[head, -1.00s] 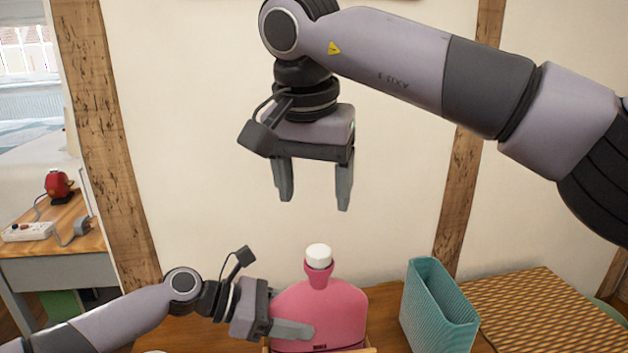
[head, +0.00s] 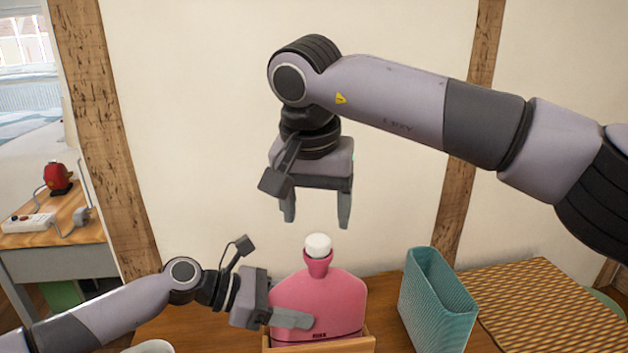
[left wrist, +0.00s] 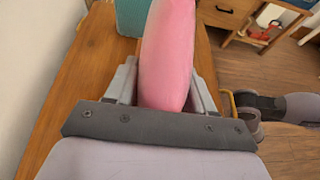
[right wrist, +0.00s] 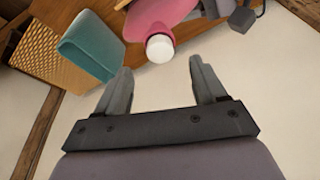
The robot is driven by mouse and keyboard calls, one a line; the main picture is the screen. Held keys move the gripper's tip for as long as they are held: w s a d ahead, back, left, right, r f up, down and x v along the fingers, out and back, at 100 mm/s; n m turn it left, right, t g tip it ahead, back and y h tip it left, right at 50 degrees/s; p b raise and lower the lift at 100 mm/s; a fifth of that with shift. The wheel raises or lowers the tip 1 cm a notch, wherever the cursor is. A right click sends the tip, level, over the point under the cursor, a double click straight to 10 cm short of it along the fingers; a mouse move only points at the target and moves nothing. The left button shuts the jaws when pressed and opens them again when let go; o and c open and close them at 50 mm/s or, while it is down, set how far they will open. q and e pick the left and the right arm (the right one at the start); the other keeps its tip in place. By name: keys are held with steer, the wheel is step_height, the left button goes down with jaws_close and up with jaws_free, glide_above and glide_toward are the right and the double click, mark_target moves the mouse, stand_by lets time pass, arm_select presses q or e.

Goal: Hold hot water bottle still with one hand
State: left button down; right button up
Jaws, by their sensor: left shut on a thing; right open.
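The pink hot water bottle (head: 320,290) stands upright in a low wooden holder (head: 345,346) on the wooden table, its white cap (head: 318,246) on top. My left gripper (head: 292,318) is shut on the bottle's body from the left. The left wrist view shows the pink bottle (left wrist: 168,55) between its two fingers (left wrist: 162,90). My right gripper (head: 316,222) is open and empty, pointing down just above the cap. The right wrist view shows the cap (right wrist: 160,48) beyond the open fingers (right wrist: 158,80).
A teal ribbed bin (head: 440,305) stands right of the bottle, beside a woven tan box (head: 545,310). A white rounded object (head: 152,347) shows at the bottom edge. A side table at the left holds a red item (head: 57,177) and a power strip (head: 28,223). The wall is behind.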

mark_target(318, 239)
steer(key=x, duration=0.5)
steer(key=shift+f, duration=0.3)
steer(key=c, duration=1.3)
steer(key=m, duration=0.3)
steer(key=shift+a+m+g+h, duration=0.1)
steer(key=shift+m+g+h, duration=0.2)
steer(key=shift+h, duration=0.1)
steer(key=m+h, duration=0.1)
steer(key=m, duration=0.3)
steer(key=shift+w+g, duration=0.1)
steer(key=shift+g, duration=0.2)
steer(key=m+g, duration=0.1)
steer(key=m, duration=0.4)
steer(key=shift+w+m+h, duration=0.1)
steer(key=shift+m+h, duration=0.3)
